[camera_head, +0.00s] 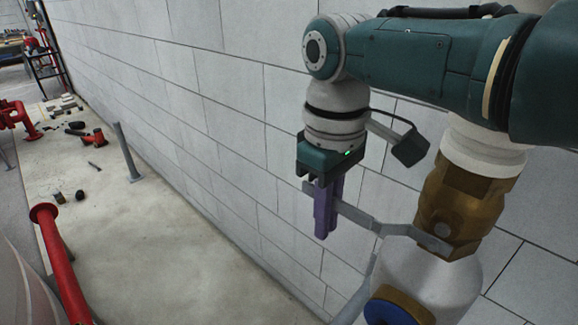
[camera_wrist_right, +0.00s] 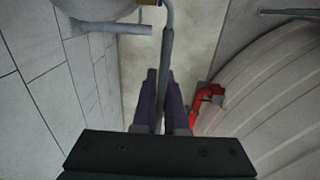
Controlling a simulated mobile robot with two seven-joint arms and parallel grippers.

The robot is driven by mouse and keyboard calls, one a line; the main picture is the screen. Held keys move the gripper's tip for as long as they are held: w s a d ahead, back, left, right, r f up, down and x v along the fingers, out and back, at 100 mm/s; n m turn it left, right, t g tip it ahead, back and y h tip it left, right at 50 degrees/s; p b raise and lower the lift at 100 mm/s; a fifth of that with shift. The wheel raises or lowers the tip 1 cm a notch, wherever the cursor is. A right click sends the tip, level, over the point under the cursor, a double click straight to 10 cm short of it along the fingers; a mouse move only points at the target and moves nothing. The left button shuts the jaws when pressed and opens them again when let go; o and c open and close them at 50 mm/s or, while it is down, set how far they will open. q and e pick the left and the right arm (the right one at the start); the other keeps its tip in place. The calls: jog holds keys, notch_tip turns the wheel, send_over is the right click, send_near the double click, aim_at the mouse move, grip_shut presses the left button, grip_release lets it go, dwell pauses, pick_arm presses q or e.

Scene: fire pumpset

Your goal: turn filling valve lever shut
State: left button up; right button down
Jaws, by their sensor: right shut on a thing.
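The filling valve (camera_head: 450,205) is a brass body on a thick white pipe at the right of the head view. Its grey flat lever (camera_head: 385,228) reaches out from the valve to the left, with a bend along it. My right gripper (camera_head: 325,212), with purple fingers, points down and is shut on the lever near its free end. In the right wrist view the lever (camera_wrist_right: 167,55) runs down between the two purple fingers (camera_wrist_right: 162,100). My left gripper is in neither view.
A grey block wall (camera_head: 230,130) runs close behind the lever. The white pipe (camera_head: 430,285) carries a blue round part (camera_head: 385,312) below the valve. A red pipe (camera_head: 62,265) stands at lower left. Loose tools and fittings (camera_head: 95,138) lie on the floor farther back.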

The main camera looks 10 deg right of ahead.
jog(key=shift+d+f, duration=0.1)
jog(key=shift+f, duration=0.05)
jog(key=c, duration=1)
grip_release()
jog(key=shift+o, duration=0.2)
notch_tip(320, 180, up, 9)
jog(key=shift+r+b, duration=0.2)
jog(key=shift+b, duration=0.15)
jog(key=shift+r, duration=0.35)
